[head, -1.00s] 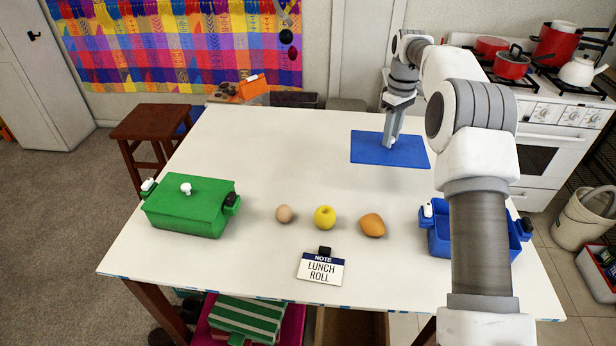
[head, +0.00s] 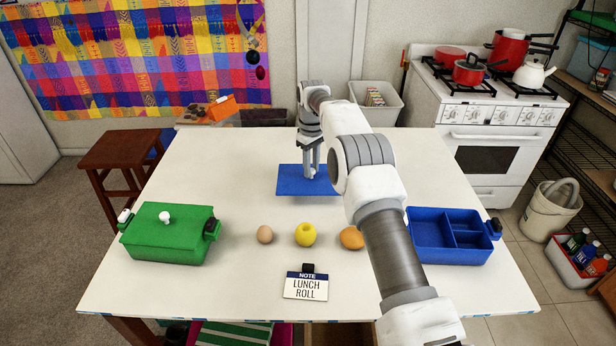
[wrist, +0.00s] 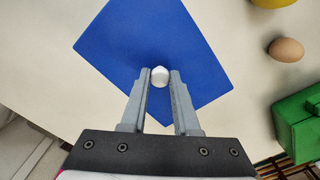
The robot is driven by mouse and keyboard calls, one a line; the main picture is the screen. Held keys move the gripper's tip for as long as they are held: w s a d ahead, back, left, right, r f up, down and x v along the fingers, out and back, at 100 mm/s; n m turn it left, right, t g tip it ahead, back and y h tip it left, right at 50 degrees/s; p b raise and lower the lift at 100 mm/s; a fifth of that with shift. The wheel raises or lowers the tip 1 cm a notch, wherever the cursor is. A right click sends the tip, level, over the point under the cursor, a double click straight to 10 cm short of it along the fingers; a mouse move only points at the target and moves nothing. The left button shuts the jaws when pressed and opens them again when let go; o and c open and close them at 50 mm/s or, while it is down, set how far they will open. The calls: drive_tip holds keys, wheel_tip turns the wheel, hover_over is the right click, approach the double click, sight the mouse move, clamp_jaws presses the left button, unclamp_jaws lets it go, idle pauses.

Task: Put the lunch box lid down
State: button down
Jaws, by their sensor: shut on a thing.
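The blue lunch box lid (head: 291,184) is a flat blue panel over the rear middle of the white table. My gripper (head: 311,174) points down and is shut on the lid's white knob (wrist: 159,76), which shows between the fingers in the wrist view. The lid looks level and close to the tabletop; I cannot tell whether it touches.
A pale egg (head: 264,234), a yellow apple (head: 305,235) and a brown roundish item (head: 351,238) stand in a row in front of the lid. A "LUNCH ROLL" note (head: 305,287) stands nearer. The tabletop (head: 225,165) around the lid is clear.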

drive_tip(key=shift+a+f, duration=0.35)
drive_tip(key=shift+a, duration=0.15)
drive_tip(key=shift+f+p, duration=0.4)
drive_tip(key=shift+f, duration=1.5)
drive_tip(key=shift+f, duration=0.1)
drive_tip(key=shift+f, duration=0.15)
drive_tip(key=c, duration=0.7)
unclamp_jaws()
drive_tip(key=shift+o, duration=0.2)
